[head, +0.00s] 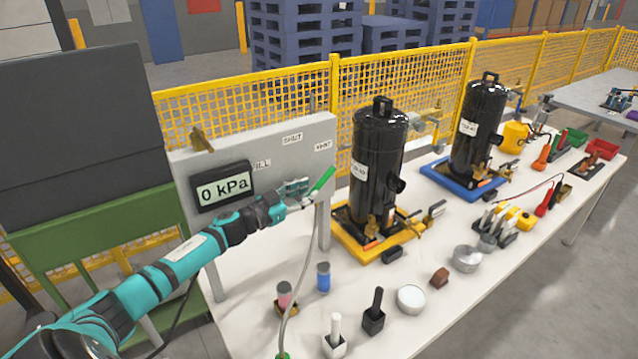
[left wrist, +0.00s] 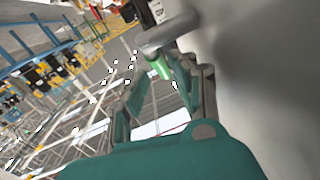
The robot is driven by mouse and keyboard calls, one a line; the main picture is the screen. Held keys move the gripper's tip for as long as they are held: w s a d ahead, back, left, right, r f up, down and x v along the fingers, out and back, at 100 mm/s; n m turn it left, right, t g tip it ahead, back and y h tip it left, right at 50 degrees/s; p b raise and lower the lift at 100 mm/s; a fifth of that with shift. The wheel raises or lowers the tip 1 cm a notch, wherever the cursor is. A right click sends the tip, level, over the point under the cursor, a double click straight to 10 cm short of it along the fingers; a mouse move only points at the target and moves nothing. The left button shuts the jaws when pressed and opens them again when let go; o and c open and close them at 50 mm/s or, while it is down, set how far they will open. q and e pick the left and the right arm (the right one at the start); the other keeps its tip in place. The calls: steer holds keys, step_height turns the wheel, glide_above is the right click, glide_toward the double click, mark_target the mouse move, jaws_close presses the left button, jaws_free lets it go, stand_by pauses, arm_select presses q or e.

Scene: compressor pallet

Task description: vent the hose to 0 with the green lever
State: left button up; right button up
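The green lever (head: 322,181) sits on the front of the grey panel (head: 262,142), tilted up to the right toward the VENT label (head: 323,146). The display (head: 222,187) reads 0 kPa. My left gripper (head: 297,190) is at the lever's lower left end. In the left wrist view its fingers (left wrist: 165,90) stand apart, with the green lever (left wrist: 160,67) near the right finger; I cannot tell whether they touch. The grey hose (head: 305,262) hangs from the panel to the table's front. My right gripper is not in view.
Two black tanks stand on a yellow base (head: 345,235) and a blue base (head: 447,184) right of the panel. Small pots, blocks and a round tin (head: 410,298) lie along the table's front. A yellow mesh fence (head: 425,95) runs behind. A green cabinet (head: 90,225) stands left.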

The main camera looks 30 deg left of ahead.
mark_target(315, 188)
arm_select(q)
steer(key=x, duration=0.5)
steer(key=shift+p, duration=0.3)
jaws_close()
